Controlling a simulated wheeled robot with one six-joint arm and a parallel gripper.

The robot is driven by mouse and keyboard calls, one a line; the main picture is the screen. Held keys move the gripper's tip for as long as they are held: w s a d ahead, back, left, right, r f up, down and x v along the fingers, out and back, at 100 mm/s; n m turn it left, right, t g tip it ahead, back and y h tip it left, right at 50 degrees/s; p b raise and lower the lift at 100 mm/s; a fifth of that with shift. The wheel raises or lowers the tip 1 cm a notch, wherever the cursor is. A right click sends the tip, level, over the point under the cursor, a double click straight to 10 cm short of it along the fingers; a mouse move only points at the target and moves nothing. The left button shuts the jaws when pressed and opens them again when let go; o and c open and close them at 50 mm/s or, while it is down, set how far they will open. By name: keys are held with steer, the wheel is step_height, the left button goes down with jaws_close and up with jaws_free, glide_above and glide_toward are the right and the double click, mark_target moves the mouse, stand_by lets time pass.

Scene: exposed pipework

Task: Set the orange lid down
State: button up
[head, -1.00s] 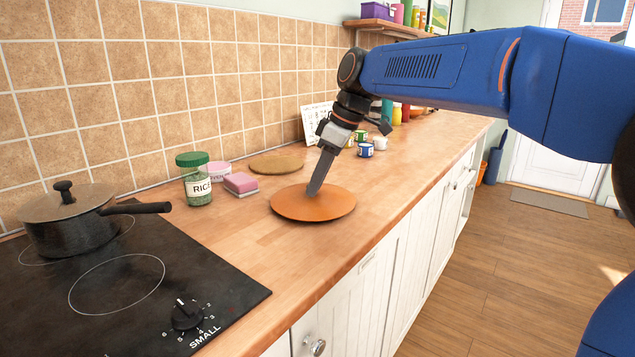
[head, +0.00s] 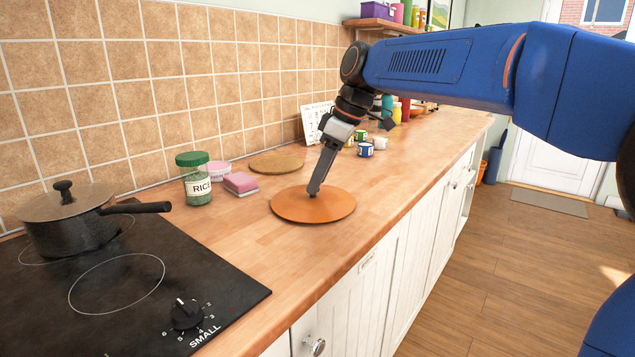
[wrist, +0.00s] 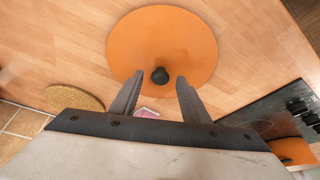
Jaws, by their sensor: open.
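The orange lid (head: 330,207) lies flat on the wooden counter, between the pink sponge and the counter's front edge. It also shows in the wrist view (wrist: 185,35), with its dark knob (wrist: 159,74) near the fingertips. My gripper (head: 313,190) points down over the lid's middle. In the wrist view my gripper (wrist: 160,76) has its two fingers apart, one on each side of the knob, with gaps between. In the head view the fingers hide the knob.
A rice jar (head: 194,178), a pink sponge (head: 241,183) and a round cork mat (head: 277,163) stand left of and behind the lid. A lidded pot (head: 70,220) is on the black hob (head: 130,290). Mugs (head: 366,149) stand farther back.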

steer(key=v, duration=1)
steer(key=shift+r, duration=0.25)
steer(key=shift+d, duration=0.15)
steer(key=s+d+f+m+t+h, duration=0.1)
steer(key=s+d+f+m+h, duration=0.1)
steer(key=s+d+f+m, duration=0.5)
steer(key=s+d+f+m+t+h, duration=0.2)
steer(key=s+d+f+m, duration=0.6)
steer(key=s+d+f, duration=0.9)
steer(key=s+f, duration=0.5)
steer(key=f, duration=0.2)
steer(key=shift+d+t, duration=0.25)
steer(key=shift+t, duration=0.05)
steer(key=shift+c, duration=1.2)
steer(key=shift+a, duration=0.15)
steer(key=shift+c, duration=0.2)
